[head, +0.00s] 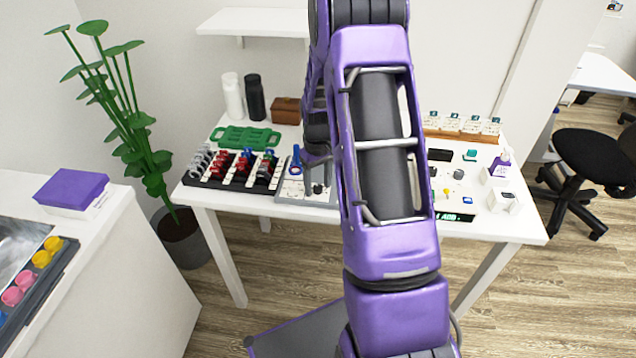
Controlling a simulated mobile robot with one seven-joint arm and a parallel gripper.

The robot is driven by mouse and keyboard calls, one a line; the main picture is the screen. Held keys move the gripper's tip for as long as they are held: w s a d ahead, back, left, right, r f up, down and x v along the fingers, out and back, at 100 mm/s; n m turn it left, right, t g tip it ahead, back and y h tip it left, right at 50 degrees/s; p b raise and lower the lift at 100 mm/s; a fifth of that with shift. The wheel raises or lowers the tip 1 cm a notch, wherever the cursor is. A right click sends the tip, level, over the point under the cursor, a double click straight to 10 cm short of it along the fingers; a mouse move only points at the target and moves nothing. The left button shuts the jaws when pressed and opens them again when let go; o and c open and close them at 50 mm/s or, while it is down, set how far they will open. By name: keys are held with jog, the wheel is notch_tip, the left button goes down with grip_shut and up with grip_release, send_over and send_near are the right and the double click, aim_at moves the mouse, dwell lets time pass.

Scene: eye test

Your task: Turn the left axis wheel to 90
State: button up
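I cannot make out for certain a wheel labelled as the left axis wheel. On the white table, a grey plate (291,190) carries a small black knob (318,188), and a blue tool-like part (296,160) stands at its back left. To the right of my arm, a panel has a grey round knob (458,174) and a green-lit display (458,217). My purple arm hides the middle of the table and perhaps part of the controls. The dark end of my arm, seemingly my gripper (318,168), is above the grey plate; its fingers are too unclear to read.
A black rack of red and grey items (236,172) and a green tray (245,138) are left of the plate. Bottles (255,97) and a brown box (286,110) stand behind. White blocks (472,128) line the back right. A plant and a chair flank the table.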

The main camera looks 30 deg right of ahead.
grip_shut()
jog(key=shift+m, duration=0.3)
jog(key=shift+m+b, duration=0.55)
jog(key=shift+m, duration=1.95)
jog(key=shift+o, duration=0.6)
grip_release()
jog(key=shift+r, duration=0.15)
